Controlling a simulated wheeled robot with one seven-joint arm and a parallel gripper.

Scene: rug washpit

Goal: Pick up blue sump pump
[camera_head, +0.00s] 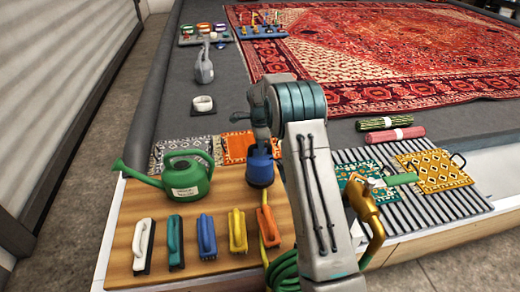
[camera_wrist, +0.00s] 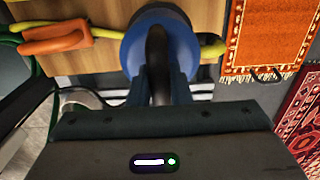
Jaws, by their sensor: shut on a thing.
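The blue sump pump (camera_head: 260,172) is at the right back edge of the wooden board in the head view, below my gripper (camera_head: 262,147). My arm hides part of it. In the wrist view the blue pump body (camera_wrist: 131,52) has a dark handle arching over it. My gripper (camera_wrist: 160,85) is shut on that handle. A yellow hose lies beside the pump. I cannot tell whether the pump touches the board.
A green watering can (camera_head: 183,180) and several brushes, including an orange one (camera_head: 268,226), stand on the wooden board (camera_head: 125,262). A brass nozzle (camera_head: 366,210) and patterned bags lie on the slatted rack (camera_head: 440,205) at right. A red rug (camera_head: 400,50) lies behind.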

